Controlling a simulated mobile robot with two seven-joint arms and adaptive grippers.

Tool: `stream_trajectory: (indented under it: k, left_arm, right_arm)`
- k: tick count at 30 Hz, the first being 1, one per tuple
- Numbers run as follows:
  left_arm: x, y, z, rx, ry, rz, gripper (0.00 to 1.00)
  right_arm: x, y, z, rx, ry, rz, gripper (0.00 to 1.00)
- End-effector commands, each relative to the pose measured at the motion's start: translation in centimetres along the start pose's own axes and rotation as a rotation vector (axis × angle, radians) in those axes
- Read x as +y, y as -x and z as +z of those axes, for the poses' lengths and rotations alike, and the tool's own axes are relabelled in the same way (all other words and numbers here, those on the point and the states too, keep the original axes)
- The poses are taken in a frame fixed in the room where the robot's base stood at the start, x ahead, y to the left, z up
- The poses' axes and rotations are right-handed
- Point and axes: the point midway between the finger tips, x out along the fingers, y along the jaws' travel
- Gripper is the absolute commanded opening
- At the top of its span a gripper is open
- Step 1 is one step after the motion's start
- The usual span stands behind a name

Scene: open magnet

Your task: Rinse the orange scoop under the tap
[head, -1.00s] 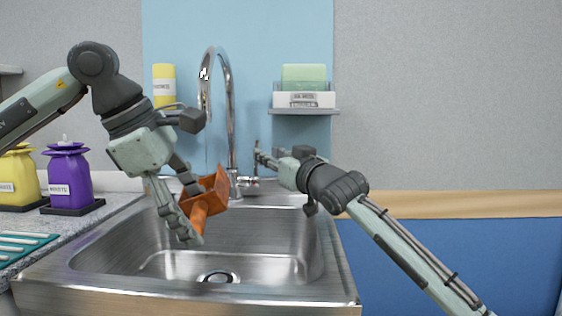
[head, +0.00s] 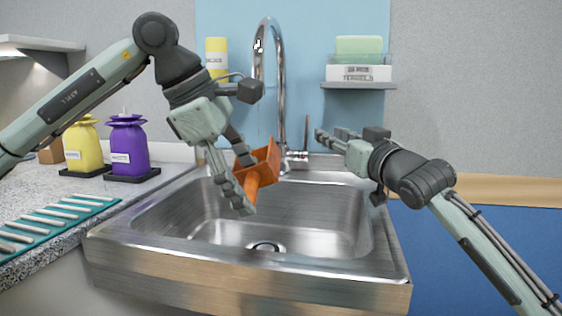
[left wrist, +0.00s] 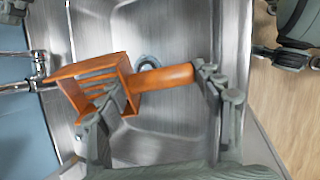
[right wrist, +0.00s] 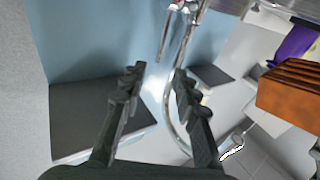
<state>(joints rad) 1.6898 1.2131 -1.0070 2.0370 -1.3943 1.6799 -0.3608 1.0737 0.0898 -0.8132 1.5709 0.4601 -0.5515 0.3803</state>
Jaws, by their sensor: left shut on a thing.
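My left gripper (head: 243,184) is shut on the orange scoop (head: 266,155) and holds it above the sink basin, below and in front of the tap's spout. The left wrist view shows the scoop (left wrist: 160,77) with its slatted head towards the tap (left wrist: 38,70) and its handle over the basin. The chrome tap (head: 281,90) arches behind the sink, with an upright lever at its base. A faint thin line hangs under the spout; I cannot tell if it is water. My right gripper (right wrist: 158,74) is open and empty, its fingers pointing towards the tap lever, apart from it.
The steel sink (head: 200,258) has a bare basin. Left on the counter stand a yellow bottle (head: 83,148), a purple bottle (head: 128,148) and a teal ribbed mat (head: 60,218). A small shelf (head: 358,86) with a box is on the wall at right.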

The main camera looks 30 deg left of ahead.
Motion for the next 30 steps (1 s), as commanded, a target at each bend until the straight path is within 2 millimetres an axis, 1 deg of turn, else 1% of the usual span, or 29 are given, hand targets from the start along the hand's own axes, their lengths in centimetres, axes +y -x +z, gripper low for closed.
stream_trajectory:
  k: [6,10,13,14,17,21,24,27,30]
  left_arm:
    - [0.0,0.0,0.0,0.0,0.0,0.001,0.36]
    - [0.0,0.0,0.0,0.0,0.0,0.0,0.36]
    - [0.0,0.0,0.0,0.0,0.0,0.0,0.36]
    - [0.0,0.0,0.0,0.0,0.0,0.001,0.36]
    - [0.0,0.0,0.0,0.0,0.0,0.001,0.36]
    - [0.0,0.0,0.0,0.0,0.0,0.0,0.36]
    - [0.0,0.0,0.0,0.0,0.0,0.0,0.36]
    - [0.0,0.0,0.0,0.0,0.0,0.0,0.36]
    - [0.0,0.0,0.0,0.0,0.0,0.0,0.36]
  right_arm:
    - [0.0,0.0,0.0,0.0,0.0,0.0,0.3]
    - [-0.1,0.1,0.0,0.0,0.03,0.0,0.14]
    - [-0.4,0.4,-0.1,-0.001,0.142,-0.001,0.02]
    - [-0.5,0.6,-0.1,-0.001,0.196,-0.001,0.0]
    - [-1.2,1.2,0.0,-0.004,0.429,-0.004,0.0]
    - [-2.1,2.4,0.0,-0.006,0.823,-0.005,0.0]
    - [-2.8,3.1,0.0,-0.007,1.087,-0.006,0.0]
    - [-3.3,3.8,0.0,-0.007,1.307,-0.006,0.0]
    - [-3.8,4.3,0.1,-0.007,1.471,-0.007,0.0]
